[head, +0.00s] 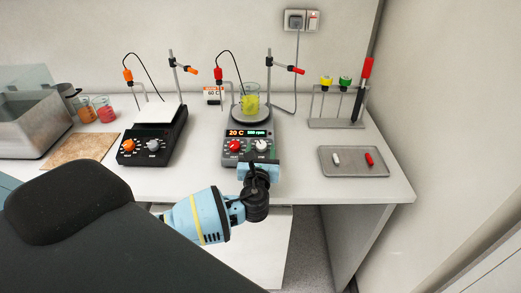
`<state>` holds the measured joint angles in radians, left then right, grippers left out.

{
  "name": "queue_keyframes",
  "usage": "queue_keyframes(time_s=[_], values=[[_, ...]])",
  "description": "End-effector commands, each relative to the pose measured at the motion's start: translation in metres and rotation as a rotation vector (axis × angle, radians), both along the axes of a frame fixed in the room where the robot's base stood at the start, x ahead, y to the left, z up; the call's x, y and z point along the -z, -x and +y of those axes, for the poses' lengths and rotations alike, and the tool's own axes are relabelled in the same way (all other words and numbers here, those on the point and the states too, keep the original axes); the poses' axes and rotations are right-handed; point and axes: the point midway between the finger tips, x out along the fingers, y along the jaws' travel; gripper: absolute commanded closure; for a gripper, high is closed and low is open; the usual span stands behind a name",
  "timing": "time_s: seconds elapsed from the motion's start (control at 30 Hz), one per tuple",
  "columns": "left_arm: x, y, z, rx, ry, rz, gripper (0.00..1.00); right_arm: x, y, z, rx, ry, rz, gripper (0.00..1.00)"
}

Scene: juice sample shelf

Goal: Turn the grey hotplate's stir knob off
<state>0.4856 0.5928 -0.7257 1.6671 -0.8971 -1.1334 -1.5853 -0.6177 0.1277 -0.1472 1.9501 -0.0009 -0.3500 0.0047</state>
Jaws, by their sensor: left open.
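The grey hotplate (231,131) stands on the bench in the middle of the head view, with a beaker of yellow liquid (250,104) on its plate. Its front has a lit display, a red knob (234,146) on the left and a white-grey stir knob (262,145) on the right. My left gripper (260,163) is open, just in front of and below the stir knob. Its fingers are small and partly hidden by the gripper body, and I cannot tell whether they touch the knob. My right gripper is out of view.
A black hotplate (126,147) with an orange knob stands to the left, near beakers of orange and red liquid (104,110). A metal tray (353,171) with two stir bars lies to the right. Stands with clamps rise behind both hotplates. A rack (336,124) stands at the back right.

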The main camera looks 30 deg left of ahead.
Motion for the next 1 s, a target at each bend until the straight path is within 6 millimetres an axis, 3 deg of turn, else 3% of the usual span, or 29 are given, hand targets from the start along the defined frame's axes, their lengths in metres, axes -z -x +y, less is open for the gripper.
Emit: queue_keyframes(time_s=[0.4, 0.73, 1.0], values=[[0.0003, -0.0064, 0.0032, 0.001, 0.0, 0.001, 0.49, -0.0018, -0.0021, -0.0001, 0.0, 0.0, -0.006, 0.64], [0.0003, -0.0062, 0.0032, 0.001, 0.0, 0.001, 0.92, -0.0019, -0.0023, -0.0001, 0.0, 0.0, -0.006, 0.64], [0.0001, -0.0066, 0.0023, -0.026, 0.009, -0.004, 0.93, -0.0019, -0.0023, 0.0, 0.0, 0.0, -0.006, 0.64]])
